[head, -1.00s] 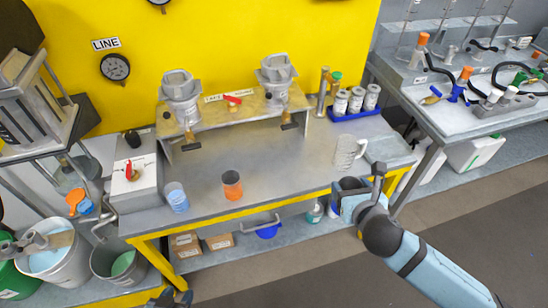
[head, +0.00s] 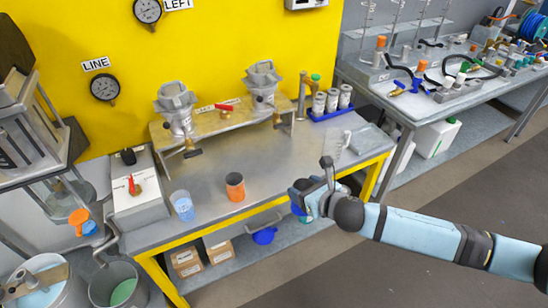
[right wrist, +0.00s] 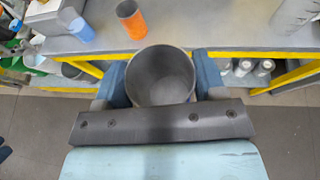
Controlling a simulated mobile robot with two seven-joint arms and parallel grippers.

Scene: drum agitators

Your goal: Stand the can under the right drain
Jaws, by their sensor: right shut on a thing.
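My right gripper (head: 303,190) is shut on a grey open-topped can, seen from above between its fingers in the right wrist view (right wrist: 160,72). Blue shows low on this can (head: 299,208). It is held upright in front of the bench's yellow front edge, apart from the bench top. The right drain (head: 277,118) is the brass-coloured tap under the right-hand metal funnel, at the bench stand. The bench top below it looks bare. The left drain (head: 191,152) is under the other funnel. My left gripper is not in view.
An orange-and-grey can (head: 235,187) and a clear blue-tinted beaker (head: 182,205) stand on the bench (head: 270,165). A clear jug (head: 335,142) stands at its right, near a blue tray of cans (head: 331,113). The bench middle is free.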

